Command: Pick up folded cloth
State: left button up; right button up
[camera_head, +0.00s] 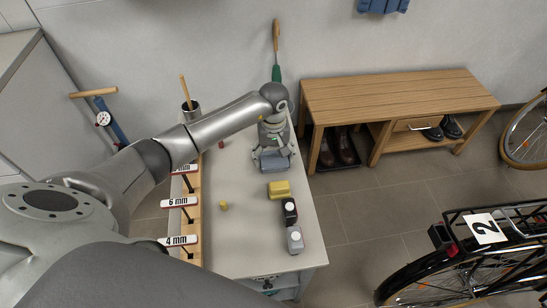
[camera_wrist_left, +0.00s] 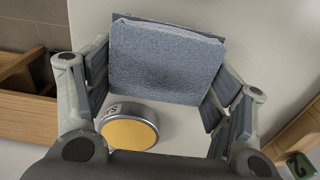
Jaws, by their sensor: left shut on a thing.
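The folded cloth (camera_wrist_left: 167,66) is a blue-grey, roughly square pad with a darker layer along its far edge in the left wrist view. In the head view it shows as a small grey-blue patch (camera_head: 274,160) at my left gripper (camera_head: 271,151). My left gripper (camera_wrist_left: 161,85) has its finger pads against both sides of the cloth and is shut on it. The gripper is over the far part of the grey workbench (camera_head: 250,232). How far the cloth is above the surface is unclear. My right gripper is not in view.
A round yellow-topped tin (camera_wrist_left: 130,131) is close to the cloth. Nearer on the bench are a yellow block (camera_head: 279,189), dark and grey small items, and a small yellow piece (camera_head: 223,206). A labelled wooden rack (camera_head: 189,215) lines the left edge; a wooden bench (camera_head: 400,97) stands right.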

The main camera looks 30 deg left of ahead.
pick_arm(q)
notch_tip(320, 180, up, 2)
jog(key=shift+w+a+r+b, duration=0.1)
jog(key=shift+b, duration=0.3)
jog(key=w+d+r+b, duration=0.3)
jog(key=d+r, duration=0.7)
jog(key=d, duration=0.3)
jog(key=shift+w+d, duration=0.35)
jog(key=shift+r, duration=0.1)
